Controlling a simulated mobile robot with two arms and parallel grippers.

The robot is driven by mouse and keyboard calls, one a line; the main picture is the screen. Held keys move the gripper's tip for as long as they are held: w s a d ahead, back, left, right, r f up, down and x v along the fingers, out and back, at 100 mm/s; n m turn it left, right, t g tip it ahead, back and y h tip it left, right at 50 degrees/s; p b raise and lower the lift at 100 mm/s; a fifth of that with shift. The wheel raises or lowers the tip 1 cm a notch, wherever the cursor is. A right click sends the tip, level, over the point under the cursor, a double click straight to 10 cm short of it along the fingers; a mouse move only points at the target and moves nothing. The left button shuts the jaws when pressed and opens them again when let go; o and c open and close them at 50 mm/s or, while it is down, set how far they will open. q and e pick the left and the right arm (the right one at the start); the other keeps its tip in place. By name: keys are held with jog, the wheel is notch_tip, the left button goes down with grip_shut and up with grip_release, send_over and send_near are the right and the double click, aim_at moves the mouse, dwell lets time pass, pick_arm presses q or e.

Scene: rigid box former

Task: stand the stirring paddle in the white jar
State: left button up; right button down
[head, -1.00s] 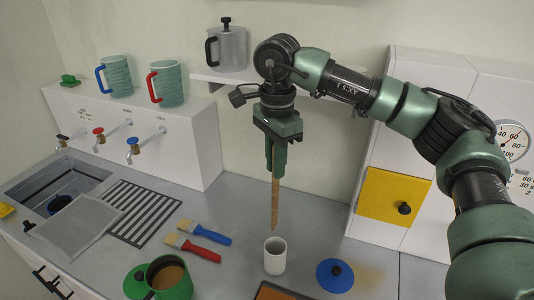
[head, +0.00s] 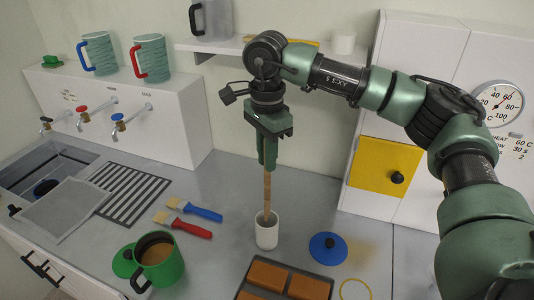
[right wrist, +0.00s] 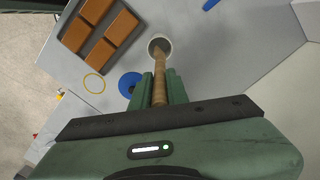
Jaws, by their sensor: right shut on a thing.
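The wooden stirring paddle (head: 267,190) hangs nearly upright from my right gripper (head: 267,163), which is shut on its upper part. The white jar (head: 267,236) stands upright on the grey counter directly below. The paddle's lower end reaches into the jar's mouth, and its tip is hidden by the jar wall. In the right wrist view the paddle (right wrist: 159,84) runs from between the fingers to the jar (right wrist: 158,39). I cannot tell whether the tip touches the jar's bottom. My left gripper is not in view.
A blue lid (head: 328,247) lies right of the jar, and a tray of orange-brown blocks (head: 268,276) lies in front. Two brushes (head: 188,230) and a green pot (head: 160,262) are to the left. A shelf (head: 220,46) is behind. The counter behind the jar is clear.

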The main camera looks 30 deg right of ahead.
notch_tip(320, 180, down, 5)
jog(key=b, duration=0.3)
jog(key=shift+f, duration=0.1)
jog(key=shift+f+b, duration=0.8)
jog(key=shift+b, duration=0.05)
